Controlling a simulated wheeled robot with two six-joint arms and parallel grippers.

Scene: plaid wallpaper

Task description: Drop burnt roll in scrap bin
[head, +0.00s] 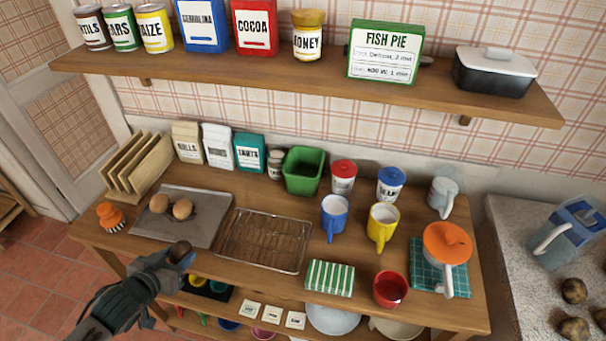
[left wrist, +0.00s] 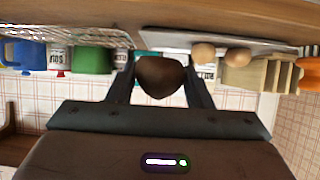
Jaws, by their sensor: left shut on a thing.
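My left gripper (head: 172,266) is shut on a dark brown burnt roll (head: 181,251), held in front of the table's front edge, below the baking tray. The roll also shows between both fingers in the left wrist view (left wrist: 160,78). A green open bin (head: 304,172) stands at the back of the table, up and to the right of the gripper; I see no label on it, so I cannot tell for sure that it is the scrap bin. Two lighter brown rolls (head: 182,208) lie on the grey baking tray (head: 202,231). My right gripper is not in view.
A wire cooling rack (head: 264,240) lies between the gripper and the green bin. A blue mug (head: 334,217) and a yellow mug (head: 382,226) stand right of it. An orange brush (head: 110,216) and a wooden rack (head: 137,165) are at left. A shelf (head: 300,75) hangs above.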

